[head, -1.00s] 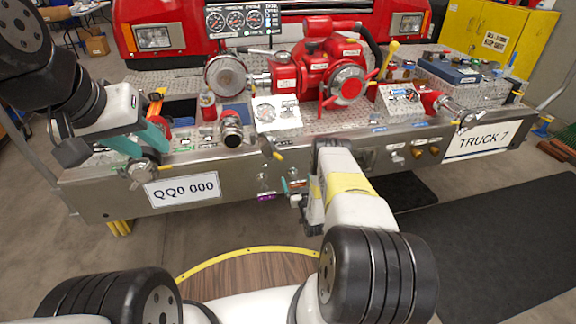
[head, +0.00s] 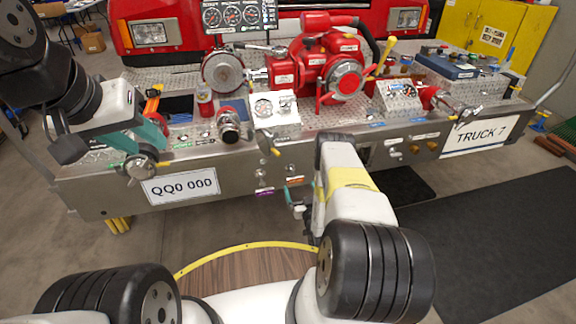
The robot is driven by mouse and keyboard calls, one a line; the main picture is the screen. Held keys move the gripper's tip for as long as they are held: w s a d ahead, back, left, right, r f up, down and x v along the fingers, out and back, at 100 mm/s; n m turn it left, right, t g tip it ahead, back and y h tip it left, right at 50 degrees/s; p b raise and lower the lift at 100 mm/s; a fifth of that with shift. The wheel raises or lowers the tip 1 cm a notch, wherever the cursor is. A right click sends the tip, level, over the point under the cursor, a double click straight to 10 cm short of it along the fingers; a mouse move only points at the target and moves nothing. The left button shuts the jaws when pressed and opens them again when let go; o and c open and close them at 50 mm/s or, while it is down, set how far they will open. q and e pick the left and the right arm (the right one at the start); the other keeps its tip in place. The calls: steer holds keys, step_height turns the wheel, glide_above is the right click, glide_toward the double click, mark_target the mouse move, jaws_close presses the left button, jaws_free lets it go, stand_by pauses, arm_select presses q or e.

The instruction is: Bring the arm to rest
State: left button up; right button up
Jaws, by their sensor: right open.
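My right arm reaches up from the bottom with a yellow-banded wrist in front of the steel bumper panel (head: 225,186). My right gripper (head: 304,214) is open and mostly hidden by its own wrist, just right of a small teal-handled valve (head: 289,196). I cannot tell whether it touches that valve. My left arm hangs in from the upper left. My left gripper (head: 150,138), with teal parts, is at the left end of the bumper, by a round metal fitting (head: 138,167). Its fingertips are not clear, nor is whether it grips anything.
The red pump (head: 325,68) stands on the bumper deck, with a gauge plate (head: 275,109) and capped outlets in front. A control box (head: 401,95) is to the right. Dark mats (head: 490,235) and open floor lie at the lower right.

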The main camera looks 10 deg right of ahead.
steer(key=w+d+r+g, duration=0.1)
steer(key=w+r, duration=0.3)
steer(key=r, duration=0.5)
steer(key=w+r+g, duration=0.2)
steer(key=w+r, duration=0.2)
steer(key=r, duration=0.4)
steer(key=w+d+r+g, duration=0.1)
steer(key=w+r, duration=0.3)
steer(key=r, duration=0.5)
steer(key=s+a+r+g, duration=0.2)
steer(key=s+r, duration=0.2)
steer(key=r, duration=0.7)
steer(key=s+a+r+g, duration=0.1)
steer(key=s+a+r, duration=0.1)
steer(key=s+r, duration=0.55)
steer(key=s+a+r+g, duration=0.1)
steer(key=s+a+r, duration=0.2)
steer(key=s+r, duration=0.45)
steer(key=s+a+g, duration=0.2)
steer(key=s, duration=1.1)
steer(key=s+a+g+y, duration=0.1)
steer(key=s, duration=1.2)
steer(key=shift+s+a+r+g+y, duration=0.3)
steer(key=shift+a+r+g, duration=0.05)
steer(key=shift+a+g, duration=0.05)
